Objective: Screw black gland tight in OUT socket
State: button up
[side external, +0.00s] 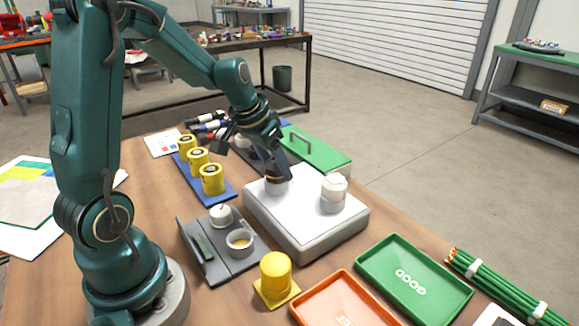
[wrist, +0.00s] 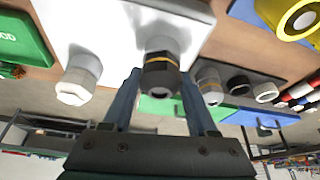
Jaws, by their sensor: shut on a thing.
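The black gland (wrist: 161,78), with an orange ring, sits upright at a light socket collar on the white box (wrist: 110,20). My gripper (wrist: 160,74) has its two blue fingers shut on the gland's sides. In the side view my gripper (side external: 277,178) is low over the far-left part of the white box (side external: 300,232) and mostly hides the gland. A white gland (side external: 333,187) stands on the same box to the right; it also shows in the wrist view (wrist: 75,85). No OUT label is readable, and I cannot tell how deep the black gland's thread is.
A green lidded box (side external: 315,152) stands close behind the white box. Yellow cylinders (side external: 198,160) on a blue tray and a grey fixture (side external: 205,262) are to the left. A green tray (side external: 425,300), an orange tray (side external: 335,312) and a yellow part (side external: 275,275) lie in front.

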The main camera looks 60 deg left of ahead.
jog(key=shift+m+h, duration=0.8)
jog(key=shift+m, duration=1.3)
jog(key=o, duration=1.4)
jog(key=n+y, duration=0.1)
jog(key=n, duration=0.3)
jog(key=shift+y, duration=0.4)
jog(key=shift+n, duration=0.3)
jog(key=shift+n+g+y, duration=0.3)
jog(key=shift+n+y, duration=0.6)
jog(key=shift+n, duration=1.4)
